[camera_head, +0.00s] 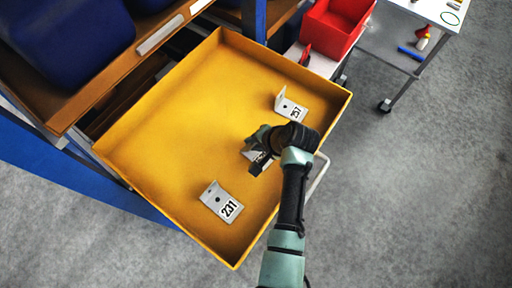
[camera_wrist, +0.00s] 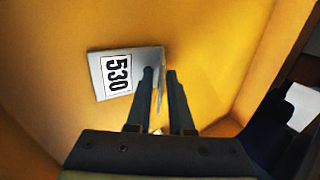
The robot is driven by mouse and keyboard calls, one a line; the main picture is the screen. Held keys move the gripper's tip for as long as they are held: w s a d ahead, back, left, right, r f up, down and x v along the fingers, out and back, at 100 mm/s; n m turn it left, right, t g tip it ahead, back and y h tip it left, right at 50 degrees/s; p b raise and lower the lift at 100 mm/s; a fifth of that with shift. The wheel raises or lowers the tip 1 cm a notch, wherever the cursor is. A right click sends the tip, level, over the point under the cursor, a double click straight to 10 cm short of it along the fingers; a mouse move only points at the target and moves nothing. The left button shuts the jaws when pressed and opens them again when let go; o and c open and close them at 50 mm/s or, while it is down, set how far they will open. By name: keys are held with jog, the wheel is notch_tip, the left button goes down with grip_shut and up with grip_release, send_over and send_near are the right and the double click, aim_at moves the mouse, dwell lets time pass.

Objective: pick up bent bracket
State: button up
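A grey bent bracket labelled 530 (camera_wrist: 112,75) lies in the yellow drawer (camera_head: 160,120), its short upright flange in line with my gripper. In the wrist view my gripper (camera_wrist: 160,73) has its two black fingers apart, with the flange standing between them. A narrow gap seems to show beside the flange; firm contact is not visible. In the head view the same bracket (camera_head: 250,154) is partly hidden under my gripper (camera_head: 256,152). Two more brackets lie in the drawer: one labelled 257 (camera_head: 290,108) towards the upper right, and one labelled 231 (camera_head: 221,201) near the lower edge.
Raised yellow walls surround the drawer, the right wall (camera_head: 335,115) being close to my arm. The drawer's left half is bare. A shelf with blue bins (camera_head: 65,45) stands at upper left. A red bin (camera_head: 335,25) and a white-topped cart (camera_head: 440,10) stand beyond.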

jog(key=shift+c, duration=0.2)
grip_shut()
jog(key=shift+r, duration=0.1)
dwell(1.0)
